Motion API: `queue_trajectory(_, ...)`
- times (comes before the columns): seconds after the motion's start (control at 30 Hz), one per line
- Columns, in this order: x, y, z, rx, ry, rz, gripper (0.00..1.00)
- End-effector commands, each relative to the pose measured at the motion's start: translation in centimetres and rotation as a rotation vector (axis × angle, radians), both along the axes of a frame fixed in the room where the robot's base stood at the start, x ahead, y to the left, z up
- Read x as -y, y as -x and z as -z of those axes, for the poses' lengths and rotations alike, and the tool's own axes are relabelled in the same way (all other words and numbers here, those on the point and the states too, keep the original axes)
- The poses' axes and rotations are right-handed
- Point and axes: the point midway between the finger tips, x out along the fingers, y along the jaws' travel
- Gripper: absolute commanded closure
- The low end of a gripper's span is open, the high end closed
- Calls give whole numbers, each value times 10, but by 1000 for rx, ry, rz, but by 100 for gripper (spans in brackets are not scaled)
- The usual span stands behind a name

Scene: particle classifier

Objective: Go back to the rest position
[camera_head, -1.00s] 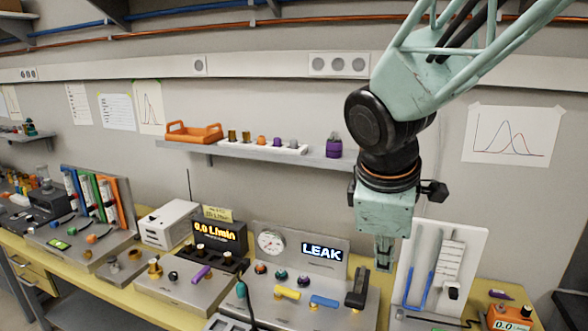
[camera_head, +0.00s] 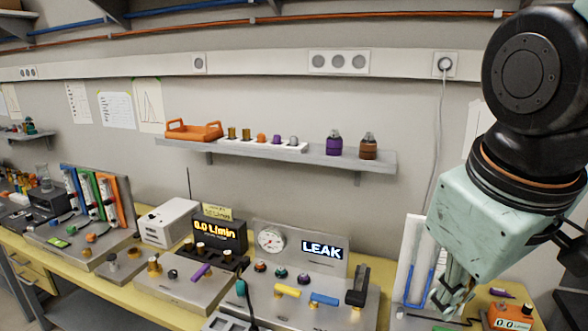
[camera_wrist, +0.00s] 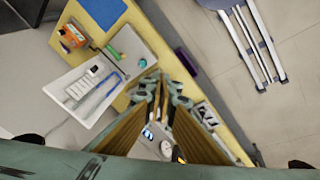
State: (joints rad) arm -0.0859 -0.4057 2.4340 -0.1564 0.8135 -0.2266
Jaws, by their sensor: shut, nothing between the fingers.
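My gripper (camera_head: 452,300) hangs at the lower right in the head view, in front of the white manometer panel (camera_head: 410,255) with its blue tube. Its fingers point down and are shut, with nothing between them. In the wrist view my gripper (camera_wrist: 160,85) shows its fingertips close together above the yellow bench (camera_wrist: 215,110). It is apart from the things on the bench. My arm covers the right side of the head view and part of the panel.
The steel panel with the LEAK display (camera_head: 324,250), a gauge (camera_head: 270,239) and coloured handles stands left of my gripper. An orange meter (camera_head: 510,316) is at the right. A wall shelf (camera_head: 340,158) holds an orange tray (camera_head: 193,131) and bottles. A stool (camera_wrist: 240,20) stands beside the bench.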

Motion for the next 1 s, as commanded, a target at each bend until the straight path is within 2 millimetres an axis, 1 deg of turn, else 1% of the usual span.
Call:
queue_trajectory(0.03, 1, 8, -1, 6, -17, 32, 100)
queue_trajectory(0.3, -2, 50, -2, 29, -117, 206, 100)
queue_trajectory(0.5, -6, 74, -2, 42, -178, 309, 100)
queue_trajectory(0.7, -9, 85, -2, 46, -210, 360, 100)
queue_trajectory(1.0, -9, 87, -2, 46, -215, 367, 100)
